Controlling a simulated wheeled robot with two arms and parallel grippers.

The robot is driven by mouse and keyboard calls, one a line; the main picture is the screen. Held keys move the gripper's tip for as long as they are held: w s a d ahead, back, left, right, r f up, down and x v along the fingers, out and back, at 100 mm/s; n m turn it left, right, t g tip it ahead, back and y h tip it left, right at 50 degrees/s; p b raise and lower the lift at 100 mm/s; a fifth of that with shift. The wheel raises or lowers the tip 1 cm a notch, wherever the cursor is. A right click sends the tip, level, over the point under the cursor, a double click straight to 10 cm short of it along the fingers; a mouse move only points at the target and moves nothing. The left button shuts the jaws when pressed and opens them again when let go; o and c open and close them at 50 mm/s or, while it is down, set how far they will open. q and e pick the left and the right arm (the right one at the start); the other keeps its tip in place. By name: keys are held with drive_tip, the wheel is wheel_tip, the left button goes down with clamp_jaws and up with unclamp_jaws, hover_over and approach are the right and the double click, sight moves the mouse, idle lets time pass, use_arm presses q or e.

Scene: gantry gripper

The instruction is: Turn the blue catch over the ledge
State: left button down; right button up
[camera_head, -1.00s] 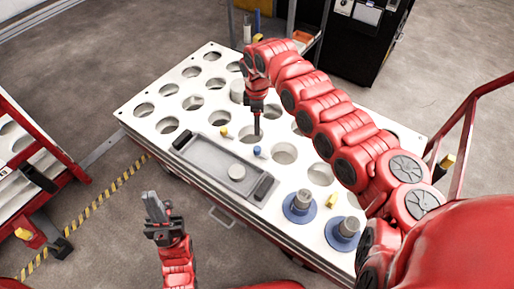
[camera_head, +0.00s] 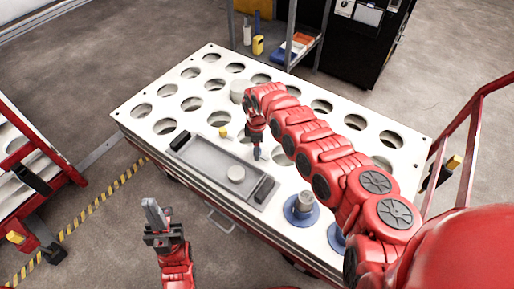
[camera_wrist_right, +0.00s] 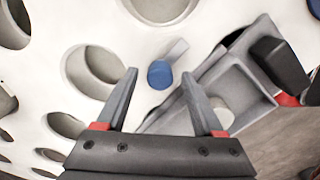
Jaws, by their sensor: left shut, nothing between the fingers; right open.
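The blue catch (camera_wrist_right: 160,75) is a round blue knob with a short grey bar, on the white table top beside the grey tray (camera_wrist_right: 190,122). In the right wrist view the bar points up and right, and appears clear of the tray's rim, which I take as the ledge. My right gripper (camera_wrist_right: 159,78) is open, its fingers on either side of the knob; contact cannot be told. In the head view the right gripper (camera_head: 257,154) largely hides the catch at the tray's far edge. My left gripper (camera_head: 149,204) is shut and empty, in front of the table.
A yellow catch (camera_head: 223,132) stands farther left along the tray's far edge. A pale disc (camera_head: 236,174) lies in the tray. A blue-based metal post (camera_head: 303,204) stands right of it. The white table top (camera_head: 140,125) has several round holes. A red-railed cart (camera_head: 40,170) is at left.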

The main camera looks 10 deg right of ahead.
clamp_jaws()
